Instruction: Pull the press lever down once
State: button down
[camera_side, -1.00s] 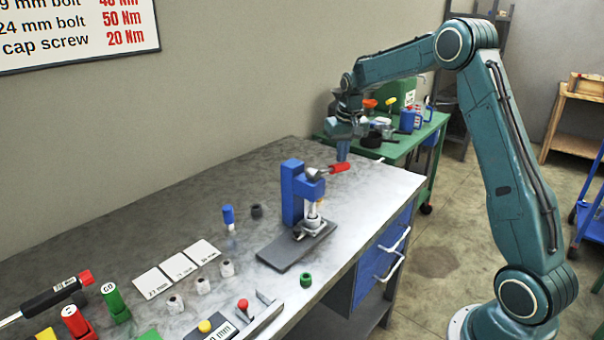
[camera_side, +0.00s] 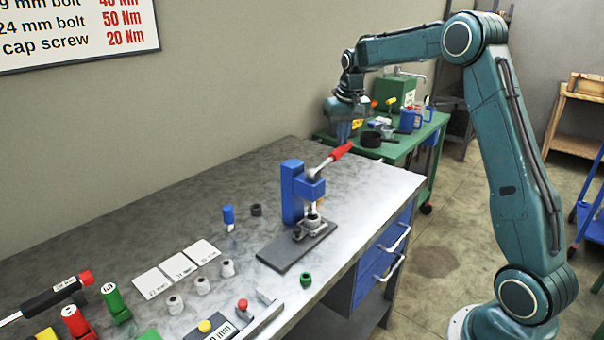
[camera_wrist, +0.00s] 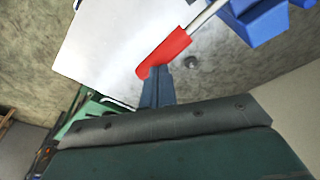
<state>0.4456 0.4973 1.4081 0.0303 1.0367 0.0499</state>
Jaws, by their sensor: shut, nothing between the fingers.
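The blue press (camera_side: 292,192) stands on a dark base plate (camera_side: 285,255) on the bench. Its lever has a red handle (camera_side: 341,150) that slants up to the right, its end raised above the press head. The handle also shows in the wrist view (camera_wrist: 163,54), beside my fingertips (camera_wrist: 157,74). My gripper (camera_side: 343,137) is shut and empty, at the handle's outer end and partly behind it in the side view. I cannot tell whether the fingers touch the handle. A metal part (camera_side: 311,222) sits under the ram.
A blue-capped piece (camera_side: 228,217), a dark ring (camera_side: 256,210), a green nut (camera_side: 306,280) and white cards (camera_side: 178,266) lie on the bench (camera_side: 120,250). A green cart (camera_side: 420,135) with tools stands behind. The bench right of the press is clear.

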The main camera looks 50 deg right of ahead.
jog(key=shift+r, duration=2.25)
jog(key=shift+a, duration=0.1)
jog(key=shift+s+a+r, duration=0.1)
jog(key=shift+r, duration=0.05)
jog(key=s+a+r+n+t, duration=0.1)
jog(key=s+a+r+n, duration=0.15)
jog(key=s+a, duration=0.5)
jog(key=s+a+r+n+t, duration=0.1)
jog(key=s+a+r, duration=0.3)
jog(key=s+a, duration=0.3)
jog(key=s+a+f, duration=0.2)
jog(key=s+a, duration=0.1)
jog(key=s, duration=0.2)
jog(key=s+a+f+n+t, duration=0.1)
jog(key=s+a+f, duration=0.1)
jog(key=s, duration=0.4)
jog(key=s+a+f+n+y, duration=0.1)
jog(key=s+a+f, duration=0.1)
jog(key=s+a, duration=0.2)
jog(key=shift+s+f+t, duration=0.3)
jog(key=shift+s, duration=0.45)
